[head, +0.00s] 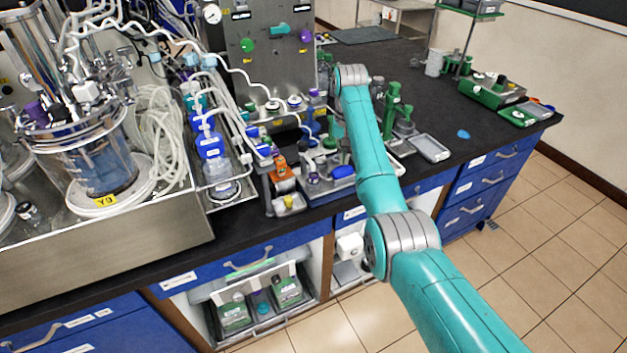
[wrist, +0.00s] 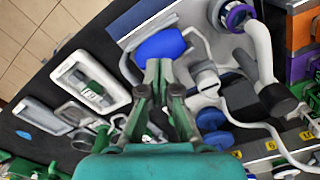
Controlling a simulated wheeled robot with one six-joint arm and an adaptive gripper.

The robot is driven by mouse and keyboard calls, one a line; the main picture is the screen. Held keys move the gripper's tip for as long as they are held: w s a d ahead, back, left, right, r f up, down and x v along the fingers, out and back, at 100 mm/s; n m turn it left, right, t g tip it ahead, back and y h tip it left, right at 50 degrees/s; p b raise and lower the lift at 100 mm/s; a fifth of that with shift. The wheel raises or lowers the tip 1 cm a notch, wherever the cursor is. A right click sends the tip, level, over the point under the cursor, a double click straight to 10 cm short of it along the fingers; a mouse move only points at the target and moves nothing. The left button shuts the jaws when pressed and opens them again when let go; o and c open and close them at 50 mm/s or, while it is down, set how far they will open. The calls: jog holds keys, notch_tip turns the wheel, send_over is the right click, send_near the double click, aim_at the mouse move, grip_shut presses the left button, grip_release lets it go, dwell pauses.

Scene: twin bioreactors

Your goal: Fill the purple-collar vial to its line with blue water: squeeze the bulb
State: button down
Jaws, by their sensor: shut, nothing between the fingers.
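A blue bulb (wrist: 162,46) lies just beyond my fingertips in the wrist view. It also shows in the head view (head: 343,171), near the bench's front edge. My gripper (wrist: 158,68) is shut and empty, its green fingertips close together at the bulb's near edge. I cannot tell whether they touch it. A purple collar (wrist: 236,15) shows as a ring at the upper right of the wrist view, to the right of the bulb. A small purple-topped vessel (head: 313,178) stands left of the bulb in the head view. The vial's line and water level are too small to see.
White tubing (wrist: 262,50) runs beside the purple collar. Pale grey trays (wrist: 90,82) lie left of my gripper. An orange-labelled bottle (head: 282,172) stands near the bench edge. Bare black bench (head: 450,115) lies to the right; the bioreactor (head: 95,160) fills the left.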

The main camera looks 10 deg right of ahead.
aim_at(343, 167)
jog(key=shift+f, duration=0.15)
jog(key=shift+f, duration=1.55)
dwell(1.6)
jog(key=shift+r, duration=1.7)
jog(key=shift+r, duration=2.5)
